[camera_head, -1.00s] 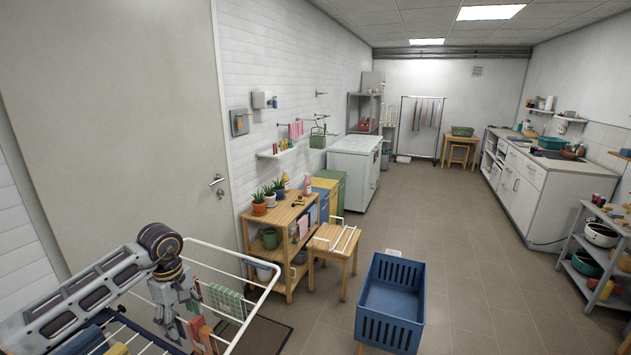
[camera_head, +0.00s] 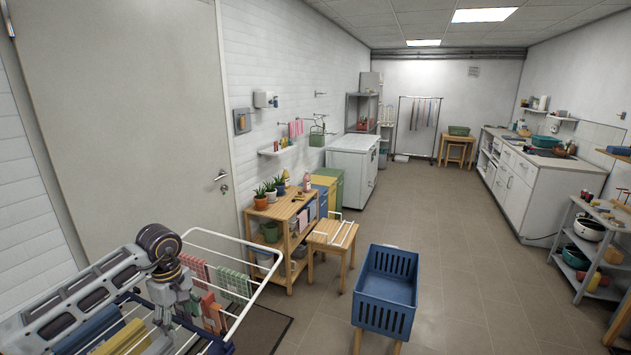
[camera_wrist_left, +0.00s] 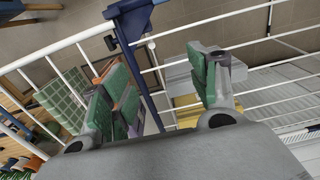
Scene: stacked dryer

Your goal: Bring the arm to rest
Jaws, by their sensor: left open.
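My left gripper (camera_head: 174,312) hangs at the end of my left arm at the lower left of the head view, over the white drying rack (camera_head: 262,275). Its fingers point down and look empty. In the left wrist view the two green-padded fingers of the gripper (camera_wrist_left: 165,90) stand apart, with rack bars (camera_wrist_left: 165,62) showing beyond. Whether the fingers touch the rack or its cloths I cannot tell. My right gripper is in neither view.
Cloths, including a green checked one (camera_head: 234,282) and a yellow one (camera_head: 122,338), hang on the rack. A blue crate (camera_head: 385,315) stands right of it, near a wooden stool (camera_head: 330,238) and plant shelf (camera_head: 284,222). The middle floor (camera_head: 440,230) is clear.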

